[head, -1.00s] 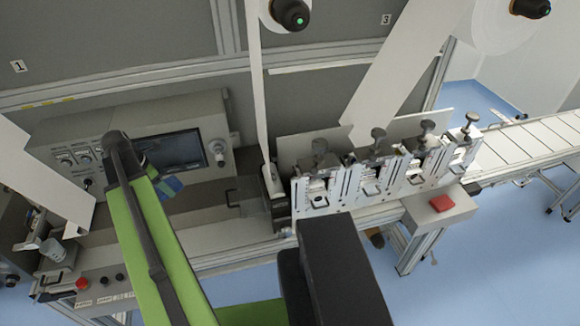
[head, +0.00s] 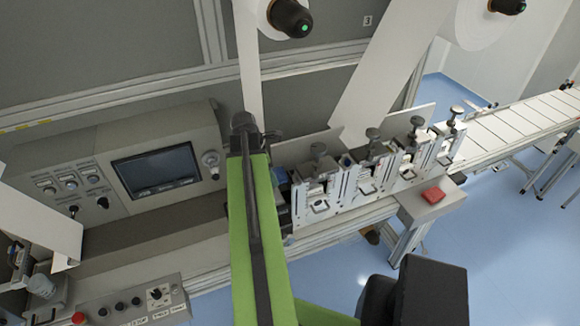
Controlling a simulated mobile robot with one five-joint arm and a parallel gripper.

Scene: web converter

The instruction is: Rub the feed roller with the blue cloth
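A small piece of the blue cloth (head: 280,178) shows just right of my green arm, at the left end of the row of print units. My gripper's fingers are hidden behind my arm, but the cloth has travelled with the arm, so my gripper is shut on it. The white paper web (head: 249,80) runs down behind my arm's dark joint. The feed roller at the foot of this web is hidden behind my arm, so I cannot tell whether the cloth touches it.
The control panel with a dark screen (head: 156,168) stands left of my arm. Print units with dark knobs (head: 371,170) stand close on the right, beside a red button (head: 433,193). A lower button box (head: 130,303) is at front left. A conveyor (head: 520,125) runs off right.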

